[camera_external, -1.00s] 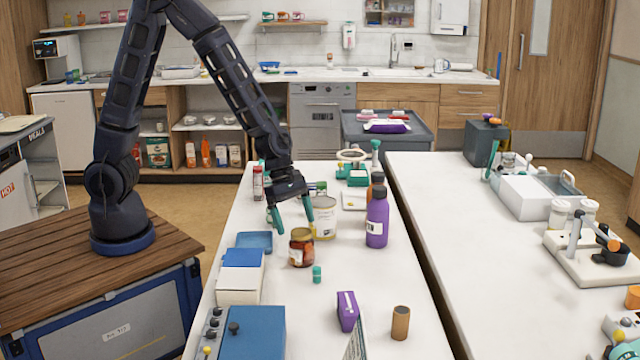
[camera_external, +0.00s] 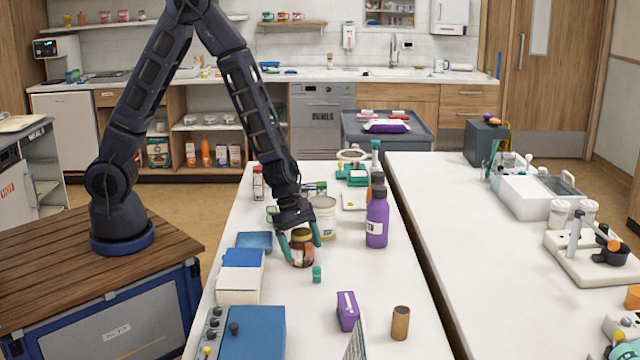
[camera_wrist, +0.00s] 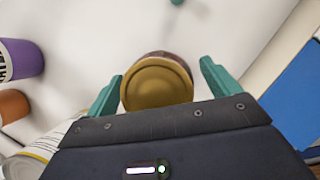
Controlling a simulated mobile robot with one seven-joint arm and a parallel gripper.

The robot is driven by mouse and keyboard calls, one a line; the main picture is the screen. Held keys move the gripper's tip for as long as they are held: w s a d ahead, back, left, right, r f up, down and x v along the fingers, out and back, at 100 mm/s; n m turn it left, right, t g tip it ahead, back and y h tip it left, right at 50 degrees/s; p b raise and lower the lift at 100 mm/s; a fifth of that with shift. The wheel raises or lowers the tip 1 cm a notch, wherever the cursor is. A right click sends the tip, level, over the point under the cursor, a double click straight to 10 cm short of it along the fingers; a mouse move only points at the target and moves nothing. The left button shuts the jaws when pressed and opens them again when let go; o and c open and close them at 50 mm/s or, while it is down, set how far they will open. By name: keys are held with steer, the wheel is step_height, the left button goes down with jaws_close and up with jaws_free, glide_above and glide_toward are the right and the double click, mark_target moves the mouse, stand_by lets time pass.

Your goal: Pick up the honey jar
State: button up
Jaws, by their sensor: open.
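The honey jar (camera_external: 302,249) is a small amber jar with a gold-brown lid, standing upright on the white table. In the wrist view its round lid (camera_wrist: 157,84) lies between my fingers. My gripper (camera_external: 300,243) is open around the jar from above, one teal finger on each side. In the wrist view my gripper (camera_wrist: 160,85) shows a gap beside the jar on the right, while the left finger is close to the lid. I cannot tell whether it touches.
A white tin (camera_external: 323,217) stands close behind the jar. A purple bottle (camera_external: 377,222) is to the right. A small teal cylinder (camera_external: 317,274) stands in front. White and blue boxes (camera_external: 240,278) are to the left.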

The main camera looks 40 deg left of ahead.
steer(key=c, duration=1.5)
steer(key=shift+o, duration=0.2)
steer(key=shift+r, duration=0.15)
